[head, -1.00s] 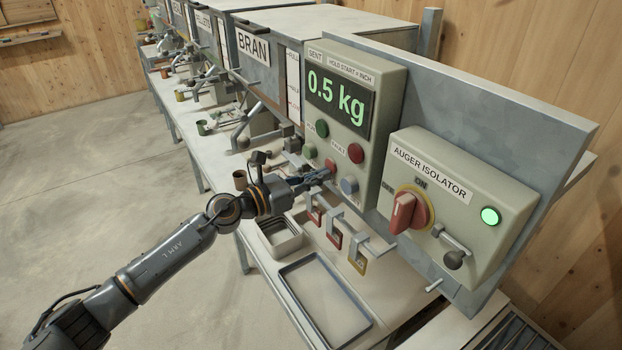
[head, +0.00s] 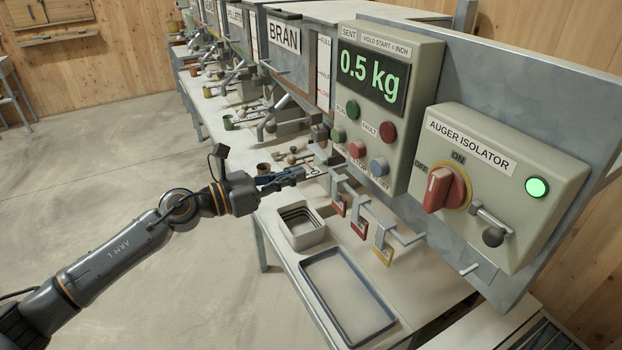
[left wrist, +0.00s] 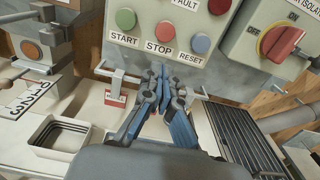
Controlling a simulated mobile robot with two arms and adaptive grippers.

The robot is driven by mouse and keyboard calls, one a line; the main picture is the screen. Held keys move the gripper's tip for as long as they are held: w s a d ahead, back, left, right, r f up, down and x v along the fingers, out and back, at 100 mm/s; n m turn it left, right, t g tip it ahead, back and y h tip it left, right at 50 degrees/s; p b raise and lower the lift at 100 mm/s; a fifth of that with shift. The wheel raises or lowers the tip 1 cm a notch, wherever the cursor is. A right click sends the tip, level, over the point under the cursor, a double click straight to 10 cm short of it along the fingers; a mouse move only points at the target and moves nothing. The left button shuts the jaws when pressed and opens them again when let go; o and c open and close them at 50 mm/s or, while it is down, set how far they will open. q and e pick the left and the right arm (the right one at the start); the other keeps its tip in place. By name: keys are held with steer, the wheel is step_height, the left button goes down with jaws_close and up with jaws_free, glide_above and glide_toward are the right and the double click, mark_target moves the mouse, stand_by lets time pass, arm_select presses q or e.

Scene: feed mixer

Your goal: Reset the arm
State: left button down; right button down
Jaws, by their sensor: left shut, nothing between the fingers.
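My left arm comes in from the left in the head view. Its gripper (head: 293,177) is shut and empty, in front of and below the control box (head: 378,110), apart from its buttons. In the left wrist view the shut blue fingers (left wrist: 160,80) point toward the panel, just below the red STOP button (left wrist: 165,31). The green START button (left wrist: 126,19) and blue RESET button (left wrist: 201,43) flank it. The box display (head: 370,79) reads 0.5 kg. My right gripper is in neither current view.
The auger isolator box (head: 500,185) has a red knob (head: 440,190) and a lit green lamp (head: 536,187). Tags hang on hooks below the panel. A square container (head: 302,232) and a blue-rimmed tray (head: 348,300) sit on the bench. The floor at left is clear.

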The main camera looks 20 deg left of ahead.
arm_select(q)
steer(key=shift+s+a+r, duration=0.1)
steer(key=shift+s+a, duration=0.25)
steer(key=shift+s, duration=0.1)
arm_select(e)
steer(key=shift+s+f, duration=0.2)
steer(key=shift+s, duration=0.65)
